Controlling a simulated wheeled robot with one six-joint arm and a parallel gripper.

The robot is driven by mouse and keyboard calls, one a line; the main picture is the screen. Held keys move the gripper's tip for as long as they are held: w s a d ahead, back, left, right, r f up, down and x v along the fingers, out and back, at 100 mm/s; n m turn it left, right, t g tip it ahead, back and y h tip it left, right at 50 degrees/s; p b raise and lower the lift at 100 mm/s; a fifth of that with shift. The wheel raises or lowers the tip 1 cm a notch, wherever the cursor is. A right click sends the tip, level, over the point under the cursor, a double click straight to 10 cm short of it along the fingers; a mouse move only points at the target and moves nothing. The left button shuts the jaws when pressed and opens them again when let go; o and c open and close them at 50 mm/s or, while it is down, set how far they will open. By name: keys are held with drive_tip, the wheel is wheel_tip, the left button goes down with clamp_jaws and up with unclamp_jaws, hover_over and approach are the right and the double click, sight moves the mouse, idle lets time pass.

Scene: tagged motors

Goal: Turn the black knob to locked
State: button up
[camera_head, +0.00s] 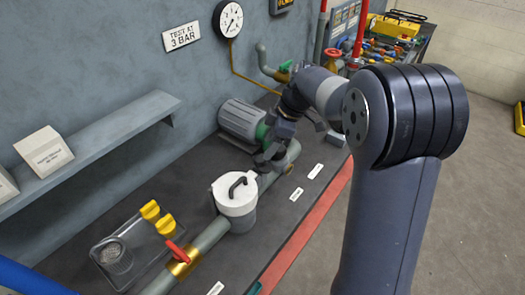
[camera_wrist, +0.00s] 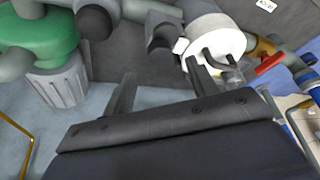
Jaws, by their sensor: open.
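My gripper (camera_head: 270,158) reaches down beside the pipe (camera_head: 205,240) between the green pump and the white-lidded pot. In the wrist view its two dark fingers (camera_wrist: 163,85) stand apart with nothing between them. Beyond the fingertips, a dark rounded piece (camera_wrist: 97,18) and a dark blocky piece (camera_wrist: 163,36) sit by the grey pipe. A small white tag shows beside the blocky piece. Either could be the black knob; I cannot tell which, nor read its setting. In the head view my gripper covers this area.
A white-lidded pot (camera_head: 236,203) with a black handle stands close to my gripper. The green-ended pump (camera_head: 243,120) is behind it. A red-handled brass valve (camera_head: 180,262), a tray with yellow pieces (camera_head: 100,255) and a wall shelf (camera_head: 95,140) are nearer.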

sight(261, 158)
drive_tip(key=shift+p+x, duration=0.35)
drive_tip(key=shift+x, duration=2.3)
drive_tip(key=shift+c, duration=0.4)
drive_tip(key=c, duration=0.9)
